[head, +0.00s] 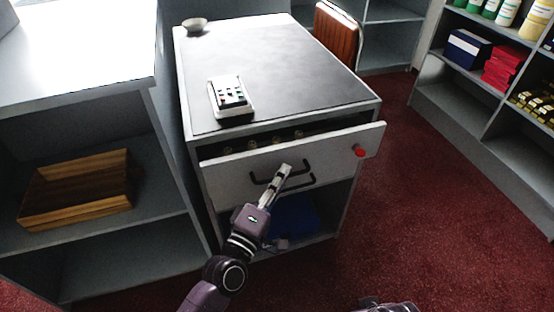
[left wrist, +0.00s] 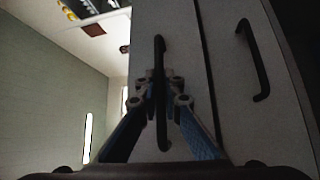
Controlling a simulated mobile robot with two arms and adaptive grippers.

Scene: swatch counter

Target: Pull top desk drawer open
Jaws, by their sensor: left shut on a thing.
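The grey desk's top drawer (head: 225,180) stands a little way out, with a dark gap behind its pale front. Small items (head: 252,144) show inside the gap. In the left wrist view, the fingers (left wrist: 165,88) meet around the upright-looking black handle (left wrist: 159,50). A second black handle (left wrist: 262,75) is apart from them, on the neighbouring panel. My right gripper is not clearly visible.
On the desktop (head: 285,70) are a calculator-like device (head: 231,96) and a small bowl (head: 195,25). A blue object (head: 295,216) sits below the drawer. A wooden tray (head: 75,190) lies on the left shelf. Red carpet (head: 430,220) is clear to the right.

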